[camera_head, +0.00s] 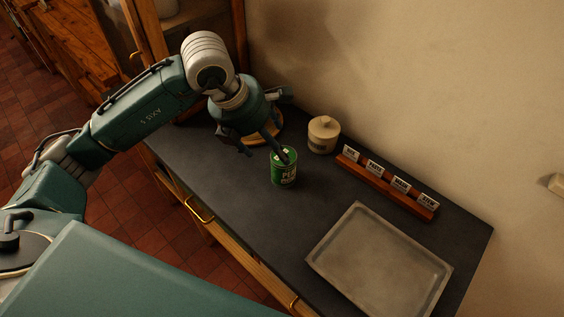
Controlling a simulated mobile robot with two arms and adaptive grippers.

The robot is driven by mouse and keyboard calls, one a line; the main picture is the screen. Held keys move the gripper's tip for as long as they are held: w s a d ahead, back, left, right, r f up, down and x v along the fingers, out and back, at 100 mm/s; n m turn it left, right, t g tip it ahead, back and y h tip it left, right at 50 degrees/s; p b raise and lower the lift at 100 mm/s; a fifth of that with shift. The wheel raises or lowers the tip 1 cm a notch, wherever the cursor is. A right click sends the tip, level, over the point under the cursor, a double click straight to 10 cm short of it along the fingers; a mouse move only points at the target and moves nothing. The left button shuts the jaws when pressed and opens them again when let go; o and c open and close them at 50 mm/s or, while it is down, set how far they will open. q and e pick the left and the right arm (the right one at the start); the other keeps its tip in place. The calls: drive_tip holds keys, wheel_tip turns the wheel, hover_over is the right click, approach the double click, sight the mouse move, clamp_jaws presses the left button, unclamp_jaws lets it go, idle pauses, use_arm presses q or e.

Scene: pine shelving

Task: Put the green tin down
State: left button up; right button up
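The fingers hide part of the tin's top. I cannot tell whether the tin's base touches the counter. My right gripper is not in view.
The cream jar (323,135) stands just behind the tin. A wooden rack with several small labels (388,182) lies along the wall. A grey tray (380,265) fills the counter's near right. Bare dark counter (235,190) lies left of the tin.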

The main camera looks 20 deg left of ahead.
sight(274, 160)
use_arm(q)
drive_tip(key=x, duration=0.3)
drive_tip(key=shift+w, duration=0.1)
drive_tip(key=p+x, duration=0.3)
drive_tip(key=x, duration=0.2)
drive_tip(key=shift+d, duration=0.2)
drive_tip(key=shift+w+f, duration=0.1)
drive_tip(key=shift+f, duration=0.1)
drive_tip(key=shift+r, duration=0.1)
drive_tip(key=c, duration=1.6)
drive_tip(key=shift+w+r, duration=0.1)
drive_tip(key=shift+r, duration=0.4)
drive_tip(key=shift+r+b, duration=2.1)
drive_tip(key=shift+r, duration=7.35)
